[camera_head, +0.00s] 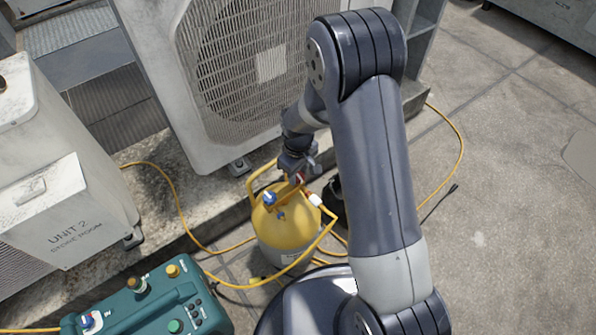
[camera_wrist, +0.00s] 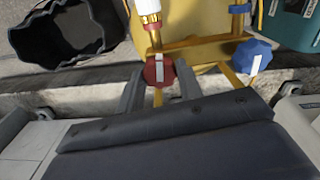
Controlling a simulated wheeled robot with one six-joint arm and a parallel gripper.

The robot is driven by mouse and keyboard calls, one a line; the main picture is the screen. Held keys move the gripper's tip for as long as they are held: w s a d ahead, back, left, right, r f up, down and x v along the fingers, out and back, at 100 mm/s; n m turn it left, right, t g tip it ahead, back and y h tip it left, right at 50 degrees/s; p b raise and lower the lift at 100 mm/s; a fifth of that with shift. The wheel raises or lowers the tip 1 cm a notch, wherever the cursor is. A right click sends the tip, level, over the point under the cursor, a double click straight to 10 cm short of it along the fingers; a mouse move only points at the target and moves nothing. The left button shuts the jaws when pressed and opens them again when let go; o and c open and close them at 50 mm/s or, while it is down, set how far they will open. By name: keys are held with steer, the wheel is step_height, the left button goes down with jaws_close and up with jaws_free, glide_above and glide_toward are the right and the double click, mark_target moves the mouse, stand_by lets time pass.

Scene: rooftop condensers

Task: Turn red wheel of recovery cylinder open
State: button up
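The yellow recovery cylinder (camera_head: 285,225) stands on the ground below my arm, with a grey lower body. Its red wheel (camera_wrist: 158,70) is in the middle of the wrist view, with a white stripe pointing roughly straight up the picture. Its blue wheel (camera_wrist: 252,56) is to the right, with a slanted white stripe. My gripper (camera_wrist: 160,78) has one grey finger on each side of the red wheel, and both look close against its rim. In the head view my gripper (camera_head: 298,172) is over the cylinder's top and hides most of the red wheel.
A yellow handle and hoses surround the cylinder. A black open bucket (camera_wrist: 68,35) stands beside it. A teal machine (camera_head: 150,300) is at lower left, and a large condenser (camera_head: 165,85) stands behind. Concrete at right is mostly clear, apart from a thin hose.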

mark_target(298, 175)
steer(key=o, duration=0.4)
step_height(298, 175, up, 11)
steer(key=p, duration=0.3)
steer(key=shift+f, duration=0.1)
step_height(298, 175, down, 11)
steer(key=b, duration=0.3)
stand_by(0.4)
steer(key=shift+r, duration=0.2)
stand_by(0.3)
